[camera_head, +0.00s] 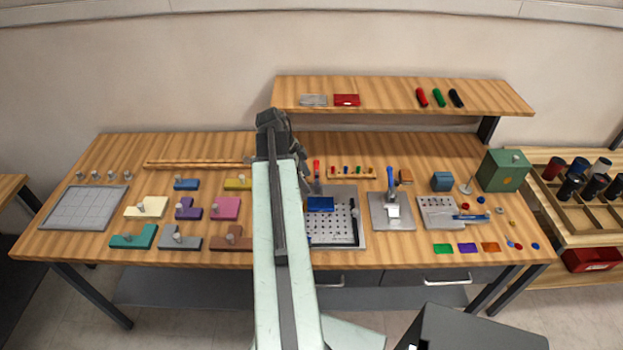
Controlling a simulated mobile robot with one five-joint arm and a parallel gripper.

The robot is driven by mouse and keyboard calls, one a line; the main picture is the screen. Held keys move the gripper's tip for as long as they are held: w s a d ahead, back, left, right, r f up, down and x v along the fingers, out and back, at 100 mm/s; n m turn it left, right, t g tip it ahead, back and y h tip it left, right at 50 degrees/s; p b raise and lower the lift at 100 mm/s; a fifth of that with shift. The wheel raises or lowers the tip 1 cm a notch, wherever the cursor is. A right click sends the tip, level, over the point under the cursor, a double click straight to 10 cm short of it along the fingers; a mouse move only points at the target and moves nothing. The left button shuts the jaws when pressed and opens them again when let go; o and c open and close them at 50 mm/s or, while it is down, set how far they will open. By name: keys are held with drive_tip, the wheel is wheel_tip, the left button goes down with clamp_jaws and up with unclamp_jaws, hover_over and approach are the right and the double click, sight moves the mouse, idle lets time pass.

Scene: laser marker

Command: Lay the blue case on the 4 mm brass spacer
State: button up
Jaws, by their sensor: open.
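A small blue case (320,204) lies at the upper left of the dark-holed grey plate (333,242), just right of my arm. My gripper (311,187) is small and partly hidden by my own arm. It appears close behind and above the case, with its jaws open. I cannot tell whether it touches the case. I cannot make out the 4 mm brass spacer for sure; whether it lies under the case is hidden.
A grey stand with an upright blue-topped post (391,185) is to the right. Behind the plate are a red upright item (316,168) and a wooden rack (350,174) of small coloured pieces. A shelf (400,92) overhangs the back.

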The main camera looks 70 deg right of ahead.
drive_tip(key=shift+w+a+r, duration=0.1)
drive_tip(key=shift+w+r, duration=0.1)
drive_tip(key=shift+r, duration=0.2)
drive_tip(key=w+a+f+n+t, duration=0.1)
drive_tip(key=w+a+n+t, duration=0.1)
drive_tip(key=w+a+n, duration=1.95)
drive_tip(key=a, duration=0.8)
drive_tip(key=w+a+n+t+y, duration=0.1)
drive_tip(key=w+a+n, duration=0.4)
drive_tip(key=a, duration=0.8)
drive_tip(key=w+a+n+t, duration=0.1)
drive_tip(key=w+a+n, duration=0.3)
drive_tip(key=a, duration=0.9)
drive_tip(key=shift+w+f+n+y, duration=0.2)
drive_tip(key=shift+f+n+y, duration=0.2)
drive_tip(key=shift+n, duration=0.25)
